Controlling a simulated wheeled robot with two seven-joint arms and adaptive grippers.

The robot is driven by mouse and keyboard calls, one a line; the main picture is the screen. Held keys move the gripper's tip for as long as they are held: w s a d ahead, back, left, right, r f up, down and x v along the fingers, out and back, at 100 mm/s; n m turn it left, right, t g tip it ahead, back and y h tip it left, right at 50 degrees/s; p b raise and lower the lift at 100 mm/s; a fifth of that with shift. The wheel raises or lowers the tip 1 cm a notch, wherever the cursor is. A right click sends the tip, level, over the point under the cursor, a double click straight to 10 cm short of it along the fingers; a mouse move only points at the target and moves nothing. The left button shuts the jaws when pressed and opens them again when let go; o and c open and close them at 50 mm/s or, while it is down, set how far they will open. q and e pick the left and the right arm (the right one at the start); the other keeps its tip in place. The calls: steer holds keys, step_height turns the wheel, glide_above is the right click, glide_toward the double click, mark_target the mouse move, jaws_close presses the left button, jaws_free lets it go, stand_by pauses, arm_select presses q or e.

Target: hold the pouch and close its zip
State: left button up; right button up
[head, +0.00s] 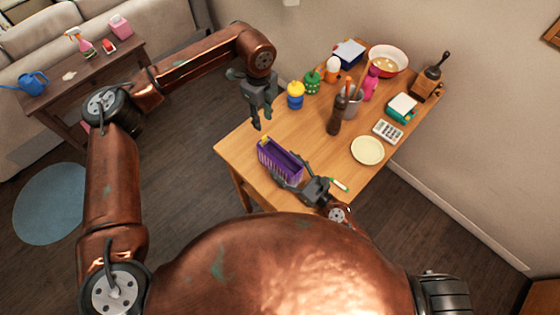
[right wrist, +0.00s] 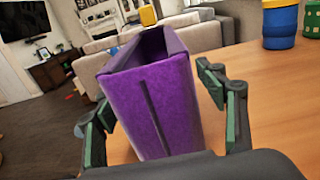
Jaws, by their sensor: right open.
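The purple pouch (head: 280,163) stands upright on the wooden table near its left front edge, with its top open. It also fills the middle of the right wrist view (right wrist: 150,105). A small yellow piece (right wrist: 148,15) shows at the pouch's far end; it looks like the zip's pull. My right gripper (head: 288,182) is open, its green-padded fingers on either side of the pouch's near end. I cannot tell if they touch it. My left gripper (head: 262,121) points down, empty, with fingers apart, above and behind the pouch's far end.
A marker (head: 339,185) and a cream plate (head: 367,150) lie right of the pouch. A brown mill (head: 335,120), a blue-and-yellow jar (head: 295,95) and a calculator (head: 387,131) stand farther back. The table's left corner is clear.

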steer(key=shift+x, duration=1.3)
steer(key=shift+c, duration=0.2)
steer(key=c, duration=1.3)
